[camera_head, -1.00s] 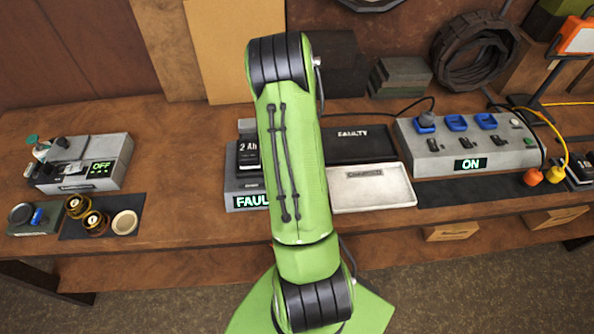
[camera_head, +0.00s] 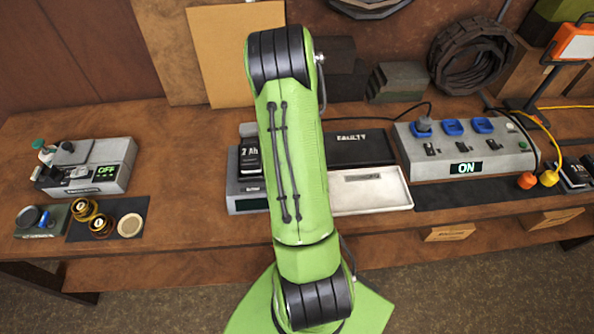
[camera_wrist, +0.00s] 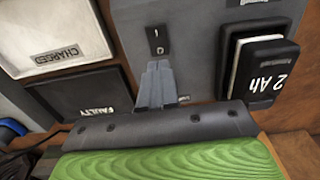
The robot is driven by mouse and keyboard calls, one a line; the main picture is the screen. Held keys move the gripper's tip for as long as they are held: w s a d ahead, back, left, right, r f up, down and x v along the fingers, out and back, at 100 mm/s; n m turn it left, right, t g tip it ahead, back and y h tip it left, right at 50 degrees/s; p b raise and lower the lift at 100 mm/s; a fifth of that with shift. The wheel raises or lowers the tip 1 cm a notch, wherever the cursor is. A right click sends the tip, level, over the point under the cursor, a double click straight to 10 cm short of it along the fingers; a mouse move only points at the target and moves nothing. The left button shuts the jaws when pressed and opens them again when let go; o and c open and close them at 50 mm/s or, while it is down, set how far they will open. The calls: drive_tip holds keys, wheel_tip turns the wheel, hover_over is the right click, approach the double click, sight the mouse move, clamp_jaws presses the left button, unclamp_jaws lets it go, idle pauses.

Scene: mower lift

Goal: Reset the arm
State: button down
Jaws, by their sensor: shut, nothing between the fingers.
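My green arm (camera_head: 300,160) reaches across the bench in the head view and hides my gripper there. In the wrist view my gripper (camera_wrist: 157,68) is shut and empty. Its tips are close below a black rocker switch (camera_wrist: 157,38) on the grey charger; whether they touch it I cannot tell. The charger (camera_head: 246,192) stands partly behind my arm, with a black 2 Ah battery (camera_head: 250,157) seated in it. The battery also shows in the wrist view (camera_wrist: 262,70). The charger's front display looks dark.
A white CHARGED tray (camera_head: 385,196) and a black FAULTY tray (camera_head: 362,147) lie right of my arm. A power strip (camera_head: 460,152) reads ON. At left are a device (camera_head: 88,170) reading OFF and several small parts. Bare bench (camera_head: 185,175) lies between.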

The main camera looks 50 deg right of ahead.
drive_tip(key=shift+r+p, duration=0.45)
drive_tip(key=shift+r, duration=0.55)
